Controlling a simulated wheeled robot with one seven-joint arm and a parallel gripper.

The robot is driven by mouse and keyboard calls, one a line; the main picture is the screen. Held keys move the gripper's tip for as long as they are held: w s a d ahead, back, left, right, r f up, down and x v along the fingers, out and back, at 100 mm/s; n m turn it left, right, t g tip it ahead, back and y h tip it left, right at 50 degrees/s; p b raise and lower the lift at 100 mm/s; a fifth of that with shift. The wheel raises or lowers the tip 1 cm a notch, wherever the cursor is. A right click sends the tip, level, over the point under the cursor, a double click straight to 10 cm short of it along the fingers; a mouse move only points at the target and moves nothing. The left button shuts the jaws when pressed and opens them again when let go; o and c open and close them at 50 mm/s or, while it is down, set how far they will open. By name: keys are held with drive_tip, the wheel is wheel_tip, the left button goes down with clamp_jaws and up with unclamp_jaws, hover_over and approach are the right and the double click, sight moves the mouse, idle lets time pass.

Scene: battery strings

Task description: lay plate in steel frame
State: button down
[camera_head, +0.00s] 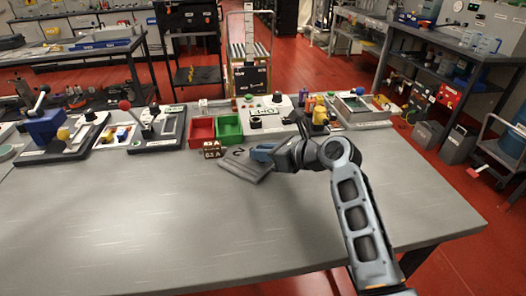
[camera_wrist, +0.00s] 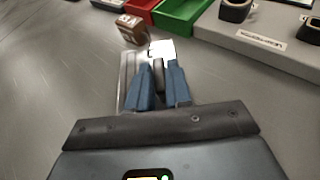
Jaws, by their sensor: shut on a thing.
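My gripper (camera_wrist: 162,88) has blue fingers closed on a thin dark grey piece (camera_wrist: 158,75), which seems to be part of the plate. It also shows in the head view (camera_head: 262,152), low over the middle of the workbench. A flat grey metal piece (camera_head: 244,168) lies on the bench just left of and below my gripper; its left edge shows in the wrist view (camera_wrist: 127,72). I cannot tell whether this is the steel frame or the plate. A bright white patch (camera_wrist: 161,48) shows just beyond the fingertips. The fingers hide most of what they hold.
A small brown block (camera_head: 212,149) with white markings stands left of the gripper. Behind it are a red bin (camera_head: 201,133) and a green bin (camera_head: 229,129). Fixtures line the bench's back edge, including a shallow open tray (camera_head: 358,108) at right. The bench (camera_head: 120,220) is clear in front.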

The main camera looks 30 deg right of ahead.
drive_tip(key=c, duration=1.4)
unclamp_jaws()
drive_tip(key=shift+f, duration=0.15)
drive_tip(key=o, duration=0.4)
drive_tip(key=shift+c, duration=0.2)
